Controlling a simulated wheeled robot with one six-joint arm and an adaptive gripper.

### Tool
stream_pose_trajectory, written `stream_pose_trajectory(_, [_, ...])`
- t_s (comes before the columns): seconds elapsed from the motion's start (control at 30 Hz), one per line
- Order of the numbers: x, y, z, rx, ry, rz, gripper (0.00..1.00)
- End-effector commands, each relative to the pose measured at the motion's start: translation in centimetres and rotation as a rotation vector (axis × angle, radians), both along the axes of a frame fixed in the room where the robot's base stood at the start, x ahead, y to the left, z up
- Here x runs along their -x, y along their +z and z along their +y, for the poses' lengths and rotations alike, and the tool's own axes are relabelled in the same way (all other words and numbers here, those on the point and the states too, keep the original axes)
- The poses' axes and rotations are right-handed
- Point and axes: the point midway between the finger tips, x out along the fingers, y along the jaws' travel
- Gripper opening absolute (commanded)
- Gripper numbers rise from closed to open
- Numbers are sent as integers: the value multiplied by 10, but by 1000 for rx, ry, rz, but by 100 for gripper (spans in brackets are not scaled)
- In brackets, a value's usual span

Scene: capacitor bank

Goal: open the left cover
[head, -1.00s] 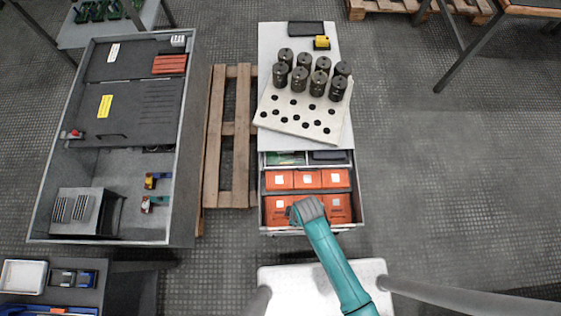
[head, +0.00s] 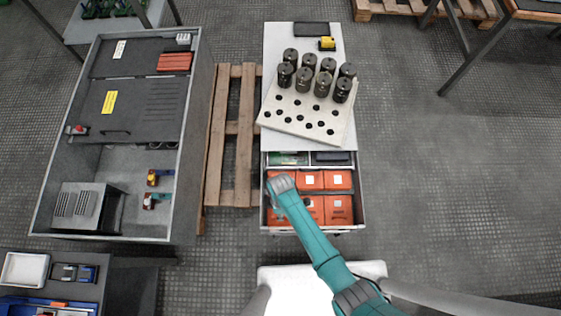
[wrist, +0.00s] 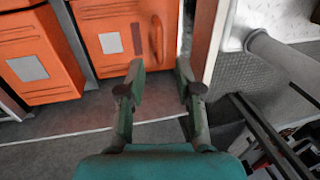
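A grey cabinet (head: 196,130) lies at the left in the head view. It has a dark cover panel (head: 120,108) with a yellow label, slots and a thin handle (head: 115,132) at its near edge. A second dark panel (head: 125,60) lies beyond it. The cabinet's near part is uncovered. I cannot tell which panel is the left cover. My gripper (head: 277,183) is over the left side of the open drawer, well to the right of the cabinet. In the wrist view my gripper (wrist: 160,72) is open, with nothing between its fingers and orange boxes beyond.
The open drawer (head: 362,205) holds several orange boxes (head: 338,208). A worktop (head: 290,40) above it bears a white holed board (head: 330,128) with dark cylinders. A wooden pallet (head: 244,130) lies between drawer and cabinet. A low table (head: 120,290) with trays stands at the near left.

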Motion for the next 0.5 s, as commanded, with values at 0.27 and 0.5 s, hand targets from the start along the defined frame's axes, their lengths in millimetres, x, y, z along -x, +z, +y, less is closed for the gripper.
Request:
stream_pose_trajectory(0.27, [7,-34,0,1,0,1,34])
stream_pose_trajectory(0.5, [8,-42,0,0,0,-1,34])
